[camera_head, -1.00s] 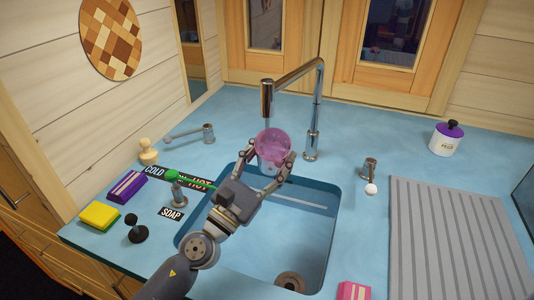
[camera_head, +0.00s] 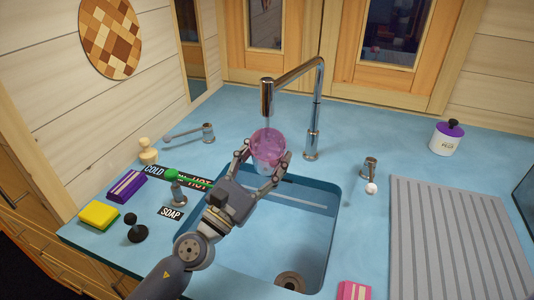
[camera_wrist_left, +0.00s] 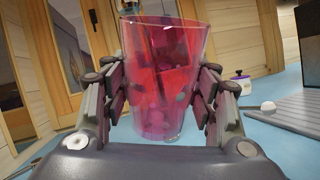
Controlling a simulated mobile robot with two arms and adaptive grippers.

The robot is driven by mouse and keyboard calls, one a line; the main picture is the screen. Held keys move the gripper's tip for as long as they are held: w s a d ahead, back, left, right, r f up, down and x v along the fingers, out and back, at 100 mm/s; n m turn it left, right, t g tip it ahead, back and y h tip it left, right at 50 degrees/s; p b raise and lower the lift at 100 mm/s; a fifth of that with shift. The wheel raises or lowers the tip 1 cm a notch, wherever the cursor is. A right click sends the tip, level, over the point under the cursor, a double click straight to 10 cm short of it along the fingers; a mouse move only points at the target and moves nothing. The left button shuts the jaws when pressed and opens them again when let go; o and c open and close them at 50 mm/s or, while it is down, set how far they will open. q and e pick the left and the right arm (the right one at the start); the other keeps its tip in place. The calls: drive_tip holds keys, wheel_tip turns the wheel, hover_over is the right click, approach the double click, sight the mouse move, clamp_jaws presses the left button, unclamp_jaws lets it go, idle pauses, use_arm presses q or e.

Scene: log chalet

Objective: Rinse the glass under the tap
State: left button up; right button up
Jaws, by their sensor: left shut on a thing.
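A pinkish see-through glass (camera_head: 267,146) is held upright between the fingers of my left gripper (camera_head: 264,166), at the far edge of the sink. It fills the middle of the left wrist view (camera_wrist_left: 162,80), with a gripper finger on each side. The chrome tap (camera_head: 300,75) arches over the sink, and its spout end (camera_head: 267,97) hangs above the glass mouth. I cannot clearly tell whether water runs from it. The blue sink (camera_head: 300,235) lies below, with a drain (camera_head: 291,282). My right gripper is not in view.
Left of the sink are a green-topped lever (camera_head: 176,176), COLD, HOT and SOAP labels, a yellow sponge (camera_head: 100,214), a purple block (camera_head: 126,185) and a dark knob (camera_head: 136,228). A grey ribbed mat (camera_head: 445,240), a white jar (camera_head: 446,139) and a pink block (camera_head: 353,291) are right.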

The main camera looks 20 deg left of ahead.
use_arm(q)
drive_tip(key=shift+s+d, duration=0.2)
drive_tip(key=shift+s, duration=0.35)
drive_tip(key=shift+s+d, duration=0.15)
drive_tip(key=shift+s, duration=0.35)
drive_tip(key=s, duration=0.1)
drive_tip(key=s+d, duration=0.1)
drive_tip(key=s, duration=0.1)
drive_tip(key=s+d, duration=0.1)
drive_tip(key=s, duration=0.1)
idle(0.7)
